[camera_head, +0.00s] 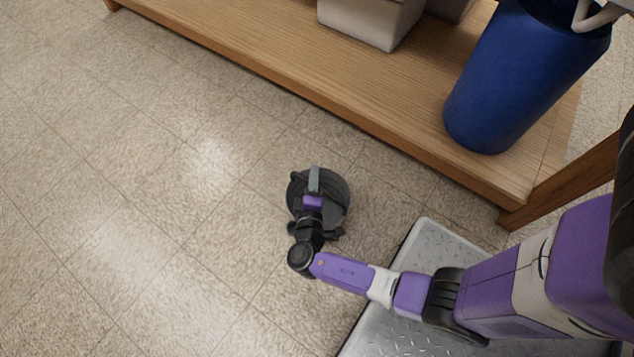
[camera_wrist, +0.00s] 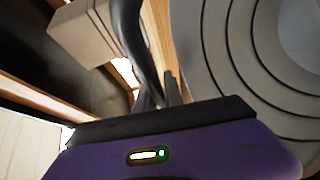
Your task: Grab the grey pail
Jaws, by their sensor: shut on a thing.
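The grey pail (camera_head: 338,192) shows in the head view as a dark grey round shape over the floor, in front of the wooden shelf. My gripper (camera_head: 314,180) is over it and hides its middle; it is shut on the pail. In the wrist view the pail's round, ringed grey face (camera_wrist: 235,45) fills the upper right, close to the gripper. A dark curved strip runs down to the fingers there, perhaps the pail's handle. I cannot tell whether the pail touches the floor.
A wooden shelf (camera_head: 260,62) runs across the back, with a blue bin (camera_head: 520,75) at its right end and a light grey box (camera_head: 370,22) on it. The box also shows in the wrist view (camera_wrist: 80,32). The tiled floor at left is clear.

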